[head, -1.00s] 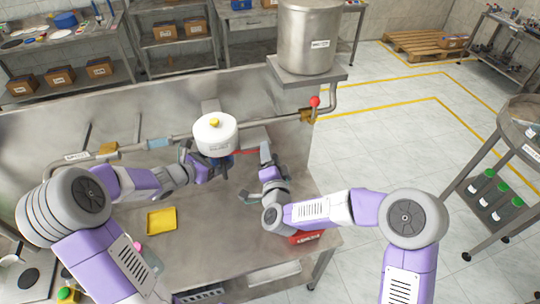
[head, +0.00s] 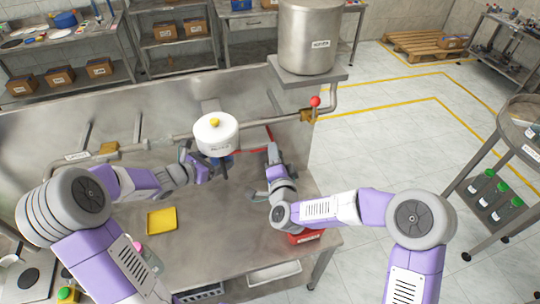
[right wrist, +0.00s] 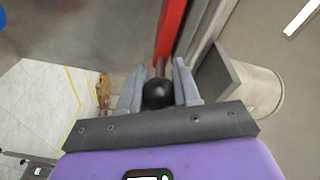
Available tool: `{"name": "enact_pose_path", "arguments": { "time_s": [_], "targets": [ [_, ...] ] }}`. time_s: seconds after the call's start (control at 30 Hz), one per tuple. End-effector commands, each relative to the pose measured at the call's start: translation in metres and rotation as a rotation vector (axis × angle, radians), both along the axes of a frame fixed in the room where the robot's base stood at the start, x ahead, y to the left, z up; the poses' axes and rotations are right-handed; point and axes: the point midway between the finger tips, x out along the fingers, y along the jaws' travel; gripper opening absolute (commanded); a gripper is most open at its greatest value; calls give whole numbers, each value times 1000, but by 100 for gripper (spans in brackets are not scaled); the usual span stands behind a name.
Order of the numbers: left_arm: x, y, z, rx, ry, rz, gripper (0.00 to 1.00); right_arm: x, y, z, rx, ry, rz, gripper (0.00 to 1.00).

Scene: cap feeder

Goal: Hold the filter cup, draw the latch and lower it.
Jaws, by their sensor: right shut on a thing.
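The white filter head (head: 216,134) with a yellow knob hangs on the pipe in the head view. The blue filter cup (head: 222,162) shows partly below it. My left gripper (head: 212,169) is at the cup; its fingers are too small and hidden to tell if they are closed. The red latch (head: 266,143) sticks out to the right of the head. My right gripper (head: 271,151) is shut on the latch's black knob (right wrist: 158,94). In the right wrist view the red latch bar (right wrist: 169,38) runs upward from the knob between the fingers.
A yellow tray (head: 161,221) and a red bin (head: 304,237) sit on the steel bench (head: 215,235). The steel tank (head: 308,40) and the red-knobbed valve (head: 314,103) are at the back right. The bench middle is mostly clear.

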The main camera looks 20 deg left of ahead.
Motion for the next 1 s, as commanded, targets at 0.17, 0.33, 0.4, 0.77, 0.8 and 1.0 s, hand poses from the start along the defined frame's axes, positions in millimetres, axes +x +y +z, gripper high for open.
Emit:
{"name": "enact_pose_path", "arguments": {
  "time_s": [0.17, 0.33, 0.4, 0.77, 0.8, 1.0],
  "targets": [
    [-1, 0, -1, 1, 2, 1, 44, 24, -39, 3, -2, -7, -11, 0],
    [0, 0, 0, 0, 0, 0, 44, 32, -53, 3, -4, -6, -9, 0],
    [0, 0, 0, 0, 0, 0, 44, 33, -55, 3, -5, -7, -10, 0],
    [0, 0, 1, 0, -1, 0, 44, 34, -55, 3, -4, -8, -13, 55],
    [0, 0, 1, 0, -1, 0, 44, 33, -54, 3, -4, -7, -11, 56],
    [0, 0, 1, 0, -1, 0, 44, 32, -52, 2, -3, -4, -6, 56]
  ]
}}
